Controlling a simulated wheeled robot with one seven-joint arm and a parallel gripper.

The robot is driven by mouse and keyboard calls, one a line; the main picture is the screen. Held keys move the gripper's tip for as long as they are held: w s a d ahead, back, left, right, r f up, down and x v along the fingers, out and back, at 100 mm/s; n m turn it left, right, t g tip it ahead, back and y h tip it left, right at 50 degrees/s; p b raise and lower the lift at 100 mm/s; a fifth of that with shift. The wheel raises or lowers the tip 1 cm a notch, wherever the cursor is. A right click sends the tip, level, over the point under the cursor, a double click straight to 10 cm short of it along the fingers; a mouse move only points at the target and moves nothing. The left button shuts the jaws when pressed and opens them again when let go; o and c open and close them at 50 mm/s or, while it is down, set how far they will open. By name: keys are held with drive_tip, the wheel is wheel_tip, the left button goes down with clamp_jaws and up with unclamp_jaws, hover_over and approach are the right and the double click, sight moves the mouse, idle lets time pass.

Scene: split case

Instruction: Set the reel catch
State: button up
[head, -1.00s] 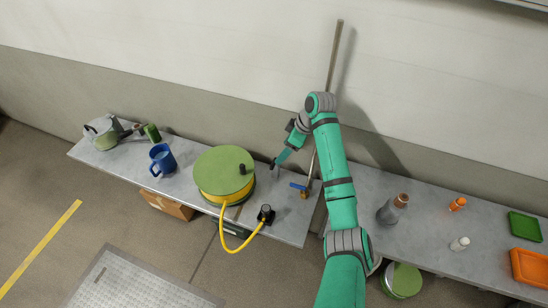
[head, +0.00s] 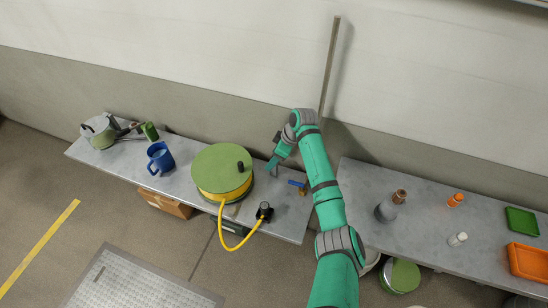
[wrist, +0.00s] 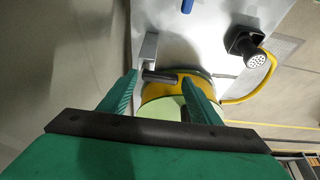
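The reel (head: 222,165) has a green top, a yellow hose wound around it and a black knob (head: 240,166). It stands on the left bench, and part of it shows behind my fingers in the wrist view (wrist: 165,95). My gripper (head: 272,171) is just right of the reel, low over the bench. In the wrist view my gripper (wrist: 160,78) has its fingers apart. A short dark bar (wrist: 160,76) beside a pale grey block (wrist: 148,46) appears between the fingertips; it may be the catch. I cannot tell whether the fingers touch it.
A blue-handled brass valve (head: 298,186) and a black hose fitting (head: 264,212) stand to the right of the reel. A blue mug (head: 160,158) and a pot (head: 98,132) are to its left. A grey pole (head: 329,70) rises behind my arm.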

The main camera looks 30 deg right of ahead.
drive_tip(key=c, duration=0.7)
drive_tip(key=shift+a, duration=0.1)
drive_tip(key=shift+w+a+m+t+h, duration=0.1)
drive_tip(key=shift+a+m+t+h, duration=0.1)
drive_tip(key=shift+m, duration=0.4)
drive_tip(key=shift+w+a+m+t+h, duration=0.1)
drive_tip(key=shift+m+h, duration=0.1)
drive_tip(key=shift+m, duration=0.4)
drive_tip(key=w+m+h, duration=0.1)
drive_tip(key=m+h, duration=0.1)
drive_tip(key=m, duration=0.3)
drive_tip(key=w+m+h, duration=0.1)
drive_tip(key=m, duration=0.4)
drive_tip(key=w+m+g+h, duration=0.1)
drive_tip(key=m+h, duration=0.1)
drive_tip(key=m, duration=0.3)
drive_tip(key=shift+w+a+h, duration=0.15)
drive_tip(key=shift+w+h, duration=0.05)
drive_tip(key=shift+h, duration=0.1)
drive_tip(key=shift+m, duration=0.4)
